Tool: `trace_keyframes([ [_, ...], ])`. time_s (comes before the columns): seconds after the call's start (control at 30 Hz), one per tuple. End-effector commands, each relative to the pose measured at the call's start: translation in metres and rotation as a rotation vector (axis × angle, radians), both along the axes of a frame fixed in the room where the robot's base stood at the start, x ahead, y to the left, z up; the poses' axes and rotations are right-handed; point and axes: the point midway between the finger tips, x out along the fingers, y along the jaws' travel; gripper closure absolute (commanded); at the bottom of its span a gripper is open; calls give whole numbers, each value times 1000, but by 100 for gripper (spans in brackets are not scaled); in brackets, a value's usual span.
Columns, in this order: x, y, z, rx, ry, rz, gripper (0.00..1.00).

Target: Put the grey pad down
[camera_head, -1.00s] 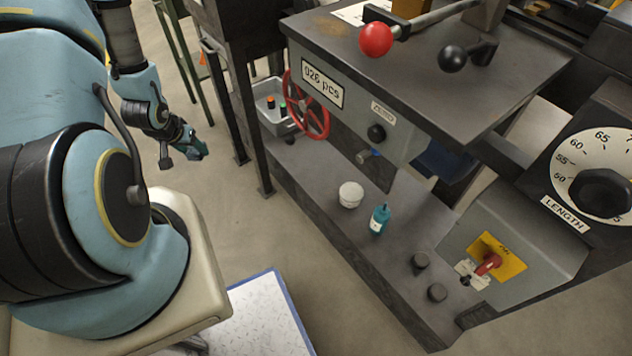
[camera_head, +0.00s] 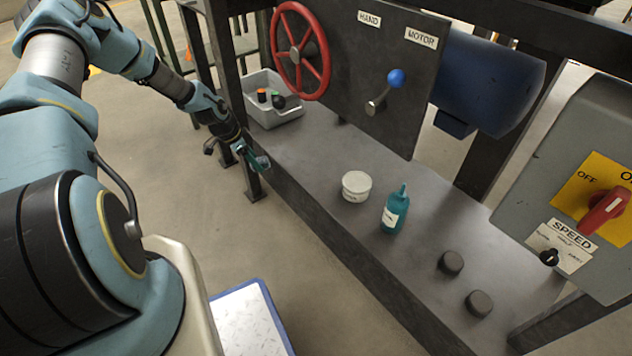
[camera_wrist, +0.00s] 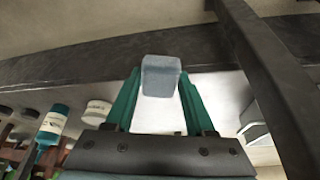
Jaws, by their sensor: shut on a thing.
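My gripper (camera_head: 258,160) is at the near long edge of the grey bench (camera_head: 330,150) in the head view, left of the white tub. In the wrist view my gripper (camera_wrist: 160,80) is shut on the grey pad (camera_wrist: 161,76), a small block with rounded edges held between the teal fingertips. In the head view the pad is too small and covered to make out clearly. I cannot tell whether it touches the bench.
On the bench stand a white tub (camera_head: 356,187), a teal bottle (camera_head: 394,211) and two dark round knobs (camera_head: 451,263). A grey bin (camera_head: 273,116) with small coloured pieces sits near a red handwheel (camera_head: 301,52). A dark post (camera_head: 225,70) rises close to my gripper.

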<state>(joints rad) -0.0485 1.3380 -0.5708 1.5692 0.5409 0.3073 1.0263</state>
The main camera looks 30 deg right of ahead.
Motion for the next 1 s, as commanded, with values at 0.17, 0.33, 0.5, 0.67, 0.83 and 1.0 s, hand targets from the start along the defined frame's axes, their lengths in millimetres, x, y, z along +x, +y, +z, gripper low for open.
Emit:
trace_keyframes([
  [0.17,16,-14,-27,-1,-1,-91,98],
  [0.33,20,-22,-29,0,-1,-129,98],
  [0.5,13,-54,-29,0,-1,-137,98],
  [0.67,5,-94,-30,1,-1,-135,98],
  [0.83,-4,-137,-31,0,-2,-135,98],
  [1.0,-11,-174,-30,1,-2,-133,98],
])
